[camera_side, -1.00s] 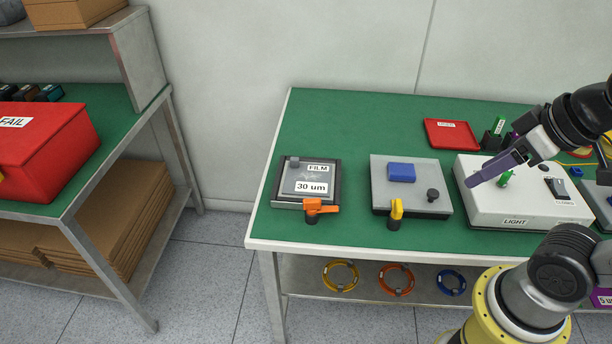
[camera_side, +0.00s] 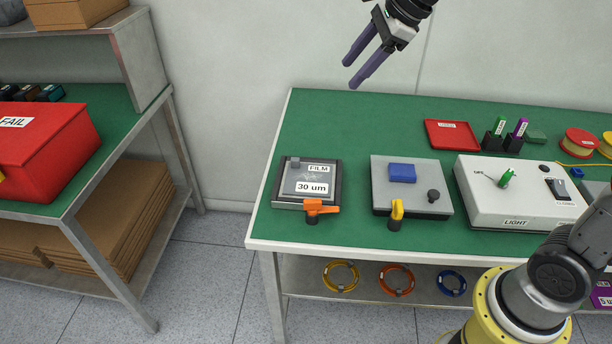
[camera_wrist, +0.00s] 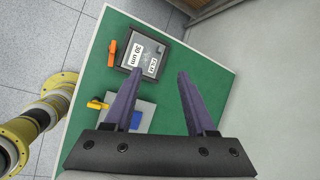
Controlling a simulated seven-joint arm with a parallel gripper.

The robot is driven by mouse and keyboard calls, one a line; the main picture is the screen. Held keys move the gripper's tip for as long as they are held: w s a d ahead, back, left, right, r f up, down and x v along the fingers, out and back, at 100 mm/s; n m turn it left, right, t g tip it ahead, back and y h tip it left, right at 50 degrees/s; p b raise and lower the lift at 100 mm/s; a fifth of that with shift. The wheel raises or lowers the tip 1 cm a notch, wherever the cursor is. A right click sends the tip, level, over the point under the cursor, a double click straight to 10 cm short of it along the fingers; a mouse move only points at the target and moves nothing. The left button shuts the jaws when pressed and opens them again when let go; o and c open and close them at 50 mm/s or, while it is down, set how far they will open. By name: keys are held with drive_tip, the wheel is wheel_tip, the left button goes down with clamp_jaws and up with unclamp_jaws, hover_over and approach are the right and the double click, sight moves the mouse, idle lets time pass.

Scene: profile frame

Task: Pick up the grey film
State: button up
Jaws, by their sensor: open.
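The grey film (camera_side: 310,177) lies flat on a dark square plate at the left end of the green table, with labels reading "FILM" and "30 um". It also shows in the wrist view (camera_wrist: 145,58), ahead of the fingers and left of the gap between them. My gripper (camera_side: 354,75) is open and empty, with two purple fingers spread apart. In the side view it is high above the table's back edge, up and to the right of the film and well clear of it. In the wrist view my gripper (camera_wrist: 182,76) covers part of the table.
An orange lever (camera_side: 320,208) stands at the film plate's front edge. Right of it are a grey plate with a blue block (camera_side: 402,172) and yellow lever (camera_side: 397,210), then a white light box (camera_side: 515,205). A red tray (camera_side: 452,122) lies behind. A red FAIL bin (camera_side: 45,150) is on the left table.

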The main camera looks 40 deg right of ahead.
drive_tip(key=w+d+f+m+g, duration=0.1)
drive_tip(key=w+f+m, duration=0.3)
drive_tip(key=w+f, duration=0.55)
drive_tip(key=g, duration=0.2)
approach(299, 159)
drive_tip(key=f, duration=0.1)
drive_tip(key=w+f, duration=0.1)
drive_tip(key=f, duration=0.1)
drive_tip(key=shift+a+y, duration=0.15)
drive_tip(key=shift+y, duration=0.15)
drive_tip(key=shift+x, duration=3)
drive_tip(key=shift+s, duration=0.1)
clamp_jaws()
